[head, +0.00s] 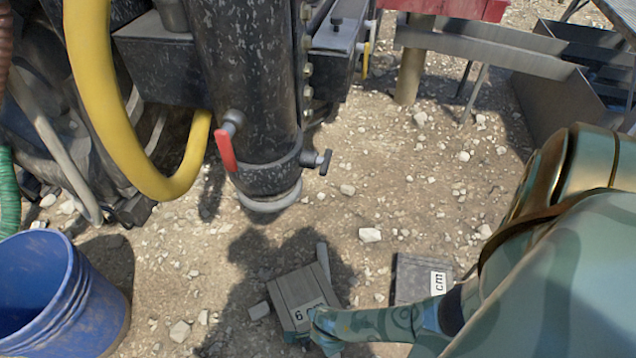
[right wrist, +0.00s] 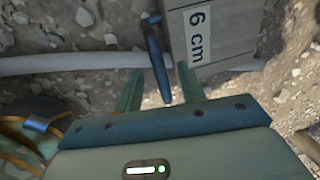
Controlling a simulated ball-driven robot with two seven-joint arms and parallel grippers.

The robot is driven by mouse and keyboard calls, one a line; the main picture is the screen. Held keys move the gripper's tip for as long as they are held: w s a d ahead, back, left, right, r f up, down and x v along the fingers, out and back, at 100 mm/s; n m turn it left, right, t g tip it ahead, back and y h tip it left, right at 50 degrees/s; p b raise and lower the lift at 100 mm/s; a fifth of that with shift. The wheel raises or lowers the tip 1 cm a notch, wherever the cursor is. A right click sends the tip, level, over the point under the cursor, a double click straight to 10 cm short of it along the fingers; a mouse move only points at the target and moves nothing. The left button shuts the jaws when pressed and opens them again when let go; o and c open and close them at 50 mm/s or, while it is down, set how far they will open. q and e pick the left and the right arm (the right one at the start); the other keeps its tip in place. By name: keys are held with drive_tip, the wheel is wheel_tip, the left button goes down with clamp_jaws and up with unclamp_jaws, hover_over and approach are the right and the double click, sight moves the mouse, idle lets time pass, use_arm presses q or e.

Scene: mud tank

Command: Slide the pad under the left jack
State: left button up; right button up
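A grey block-like pad (head: 300,290) marked "6 cm" lies on the ground below and slightly right of a black speckled jack column (head: 255,90). The jack has a pale ring (head: 270,197) at its lower end, apart from the pad. My right gripper (head: 318,322) is at the pad's near right edge. In the right wrist view, its two green fingers (right wrist: 158,84) stand apart on either side of a blue bar-like handle (right wrist: 156,55) beside the pad (right wrist: 196,20). Gaps show between handle and fingers. My left gripper is out of view.
A second grey block (head: 415,278), its label partly reading "cm", lies right of the pad. A blue bucket (head: 70,295) stands at lower left. A yellow hose (head: 110,110) hangs left of the jack. Stony ground (head: 370,190) lies right of the jack.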

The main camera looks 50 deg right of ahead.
drive_tip(key=shift+w+f, duration=0.1)
clamp_jaws()
idle(1.5)
